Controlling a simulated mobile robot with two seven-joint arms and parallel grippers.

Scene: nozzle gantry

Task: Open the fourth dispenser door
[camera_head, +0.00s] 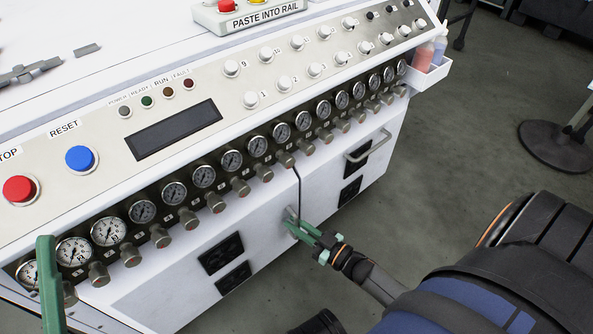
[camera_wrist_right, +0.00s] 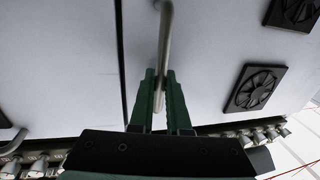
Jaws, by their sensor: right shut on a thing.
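The white cabinet front below the gauges has doors split by a dark vertical gap. The left door (camera_head: 185,272) has a metal bar handle (camera_wrist_right: 166,25) near that gap. My right gripper (camera_head: 303,229) has its green fingers closed around this handle; in the wrist view the bar runs between the fingers (camera_wrist_right: 159,100). The right door (camera_head: 318,190) has its own bar handle (camera_head: 368,148), free of any gripper. Both doors look flush with the front. A green part of my left gripper (camera_head: 48,280) shows at the lower left edge; its jaw opening is hidden. I cannot tell which door counts as fourth.
Above the doors runs a row of gauges and knobs (camera_head: 204,177). The sloped panel carries a red button (camera_head: 20,190), a blue button (camera_head: 80,159) and a dark display (camera_head: 175,129). A bottle tray (camera_head: 430,75) juts from the right end. Grey floor (camera_head: 460,160) lies open to the right.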

